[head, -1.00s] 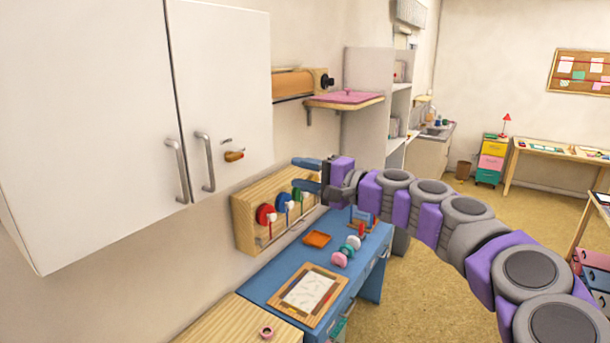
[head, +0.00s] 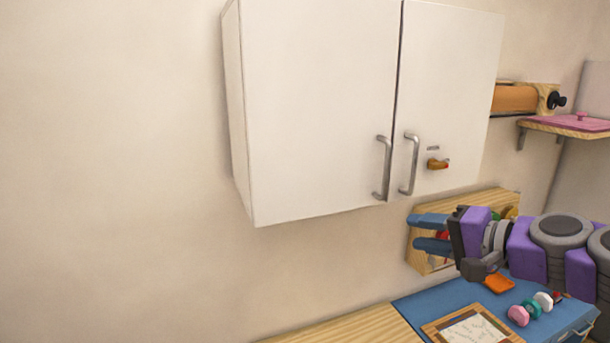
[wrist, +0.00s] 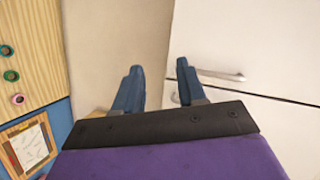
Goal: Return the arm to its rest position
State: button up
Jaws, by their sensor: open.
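My gripper (head: 432,233) is open and empty in the head view, its two blue fingers apart and pointing left. It is raised above the blue desk (head: 440,295), in front of the wooden wall rack (head: 417,262), and hides much of that rack. My purple and grey arm reaches in from the right edge. In the wrist view, the gripper (wrist: 155,85) shows both fingers spread with nothing between them, against the bare wall.
The white wall cabinet (head: 320,100) is shut, above and left of my gripper. An orange pad (head: 499,284), several small stamps (head: 530,310) and a framed paper (head: 470,330) lie on the desk. A pink-topped shelf (head: 570,124) juts out at right. The wall at left is bare.

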jog(key=s+a+f+n+g+h+b, duration=0.1)
jog(key=s+a+f+n+g+b, duration=0.2)
jog(key=s+a+f, duration=0.4)
jog(key=s+a+f+n+g+h, duration=0.1)
jog(key=s+a+f+n+g, duration=0.3)
jog(key=a+f, duration=0.45)
jog(key=s+d+f+g+h+b, duration=0.2)
jog(key=s+d+f+g+h, duration=0.1)
jog(key=s+f, duration=0.5)
jog(key=s+d+f+g+h+b, duration=0.2)
jog(key=s+d+f+g+h, duration=0.1)
jog(key=s+f, duration=0.6)
jog(key=s+d+h, duration=0.1)
jog(key=s, duration=0.2)
jog(key=shift+s+f+n, duration=0.3)
jog(key=shift+n, duration=0.1)
